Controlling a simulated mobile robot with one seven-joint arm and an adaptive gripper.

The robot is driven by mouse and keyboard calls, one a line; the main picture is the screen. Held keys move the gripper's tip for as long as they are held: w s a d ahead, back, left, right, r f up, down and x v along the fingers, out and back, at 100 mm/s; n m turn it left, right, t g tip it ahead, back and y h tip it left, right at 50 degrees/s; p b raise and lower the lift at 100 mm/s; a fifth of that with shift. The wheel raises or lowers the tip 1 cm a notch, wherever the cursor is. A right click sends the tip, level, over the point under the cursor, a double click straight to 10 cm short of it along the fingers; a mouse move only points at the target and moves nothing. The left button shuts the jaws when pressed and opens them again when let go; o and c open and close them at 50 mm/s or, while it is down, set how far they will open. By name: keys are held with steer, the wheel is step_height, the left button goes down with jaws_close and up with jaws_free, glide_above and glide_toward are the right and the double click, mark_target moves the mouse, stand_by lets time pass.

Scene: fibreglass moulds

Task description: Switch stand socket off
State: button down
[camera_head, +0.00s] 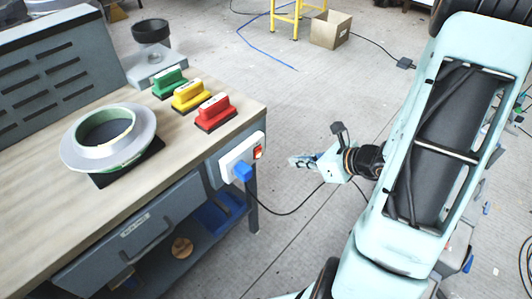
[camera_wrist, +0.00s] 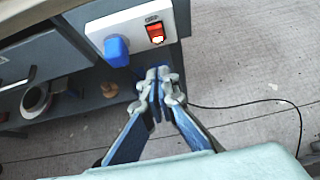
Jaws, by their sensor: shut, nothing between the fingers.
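The stand socket is a white box (camera_head: 238,164) on the end of the workbench, with a blue plug (camera_head: 243,172) in it and a red rocker switch (camera_head: 258,152) beside the plug. In the wrist view the white socket (camera_wrist: 133,20) fills the upper middle, with the blue plug (camera_wrist: 116,50) at left and the switch (camera_wrist: 155,31) glowing orange-red at right. My gripper (camera_head: 297,161) is to the right of the socket, apart from it. In the wrist view my gripper (camera_wrist: 158,75) is shut and empty, its tips just below the switch in the picture.
The workbench (camera_head: 30,252) carries a round mould (camera_head: 140,140) and green (camera_head: 170,84), yellow (camera_head: 190,96) and red (camera_head: 214,112) handled blocks. A black cable (camera_head: 290,212) runs along the floor below my gripper. The floor right of the bench is mostly clear; a cardboard box (camera_head: 330,30) stands far back.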

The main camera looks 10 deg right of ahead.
mark_target(259, 152)
steer(key=x, duration=0.4)
steer(key=r+x, duration=0.1)
steer(key=x, duration=0.3)
steer(key=w+b+x, duration=0.1)
steer(key=x, duration=0.3)
steer(key=shift+a+r, duration=0.35)
steer(key=shift+a, duration=0.05)
steer(key=shift+w+a, duration=0.25)
steer(key=shift+w, duration=0.2)
steer(key=shift+w+a+r+b, duration=0.15)
steer(key=shift+w+a+b, duration=0.15)
steer(key=shift+w+b, duration=0.1)
steer(key=shift+s, duration=0.1)
steer(key=shift+r+p, duration=0.6)
steer(key=shift+r, duration=0.25)
